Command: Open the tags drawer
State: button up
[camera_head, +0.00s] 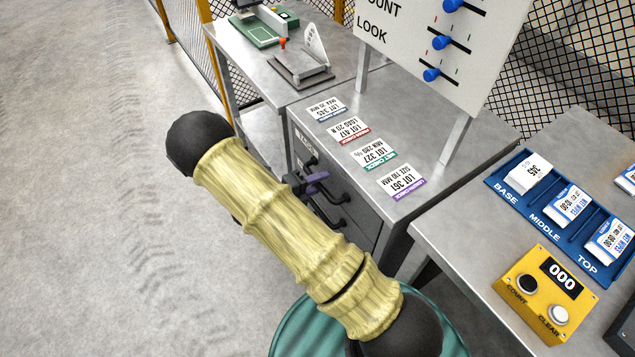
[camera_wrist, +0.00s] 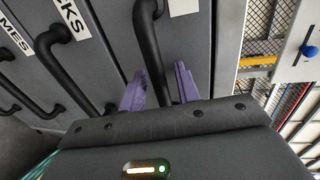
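A grey cabinet (camera_head: 372,235) stands under the metal worktop, its drawers fitted with black bar handles. The top drawer's label (camera_head: 306,141) is small and partly hidden; it seems to begin with "TA". In the wrist view, that drawer's handle (camera_wrist: 150,45) runs between the purple fingers of my gripper (camera_wrist: 160,88). The fingers are apart, one on each side of the bar, with narrow gaps showing. The drawer front looks flush with the cabinet. In the head view, my gripper (camera_head: 316,184) is at the upper handle, partly hidden by my arm.
Lower drawers bear labels ending "KS" (camera_wrist: 71,19) and "MES" (camera_wrist: 15,38). Several lot cards (camera_head: 374,153) lie on the worktop below a white board (camera_head: 440,50). A blue tray (camera_head: 538,208) and yellow counter box (camera_head: 545,295) are at right. The floor at left is clear.

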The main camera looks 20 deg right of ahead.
jog(key=shift+c, duration=0.2)
grip_shut()
jog(key=shift+a, duration=0.15)
